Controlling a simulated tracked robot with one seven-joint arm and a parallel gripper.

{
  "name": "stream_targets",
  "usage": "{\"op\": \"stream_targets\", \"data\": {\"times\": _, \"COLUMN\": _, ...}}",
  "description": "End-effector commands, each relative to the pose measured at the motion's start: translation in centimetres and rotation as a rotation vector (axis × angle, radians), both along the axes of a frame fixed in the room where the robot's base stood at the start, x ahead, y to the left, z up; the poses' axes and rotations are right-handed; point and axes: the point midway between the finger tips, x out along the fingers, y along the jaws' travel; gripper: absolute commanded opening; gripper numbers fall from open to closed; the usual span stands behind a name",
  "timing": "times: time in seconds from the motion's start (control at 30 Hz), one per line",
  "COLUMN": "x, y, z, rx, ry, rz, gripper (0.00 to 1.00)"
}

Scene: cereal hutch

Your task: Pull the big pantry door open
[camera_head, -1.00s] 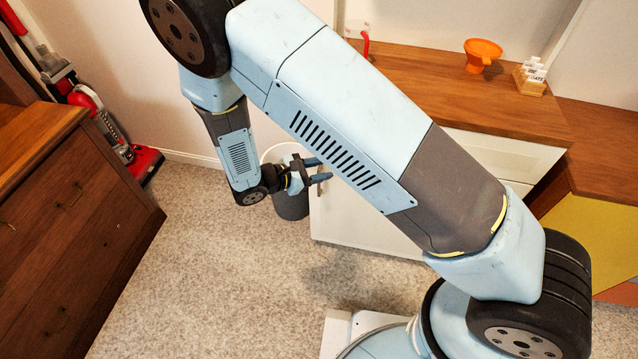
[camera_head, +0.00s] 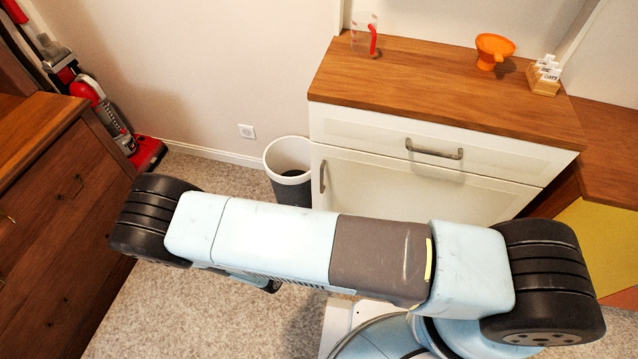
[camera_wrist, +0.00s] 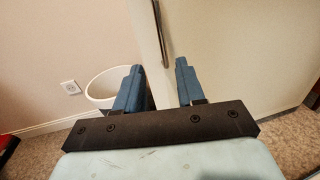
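The big pantry door (camera_head: 390,185) is the large white lower panel of the cabinet and looks closed. Its upright metal handle (camera_head: 322,177) is near its left edge. In the wrist view, the door (camera_wrist: 225,50) fills the right side, and the handle (camera_wrist: 161,35) stands beyond my fingertips, roughly in line with the gap between them. My gripper (camera_wrist: 158,75) is open, its two blue fingers apart with nothing between them. I see no contact with the handle. In the head view my arm's upper link hides the gripper and the lower part of the door.
A white-rimmed bin (camera_head: 288,156) stands left of the cabinet, close to my left finger in the wrist view. A drawer (camera_head: 430,140) is above the door. Carpet is clear at left.

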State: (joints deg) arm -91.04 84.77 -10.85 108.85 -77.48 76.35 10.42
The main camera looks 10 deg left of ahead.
Motion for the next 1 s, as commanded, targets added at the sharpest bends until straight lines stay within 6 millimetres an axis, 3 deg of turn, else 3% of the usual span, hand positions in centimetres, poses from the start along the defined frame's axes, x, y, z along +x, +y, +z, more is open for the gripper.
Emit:
{"op": "stream_targets", "data": {"times": 0.6, "x": 10.2, "y": -3.2, "z": 0.1, "rx": 0.002, "ry": -0.002, "rz": -0.014, "gripper": 0.39}}
{"op": "stream_targets", "data": {"times": 0.8, "x": 12.2, "y": -3.7, "z": 0.1, "rx": 0.003, "ry": -0.001, "rz": -0.013, "gripper": 0.39}}
{"op": "stream_targets", "data": {"times": 1.0, "x": 12.9, "y": -3.9, "z": 0.1, "rx": 0.003, "ry": -0.001, "rz": -0.014, "gripper": 0.39}}
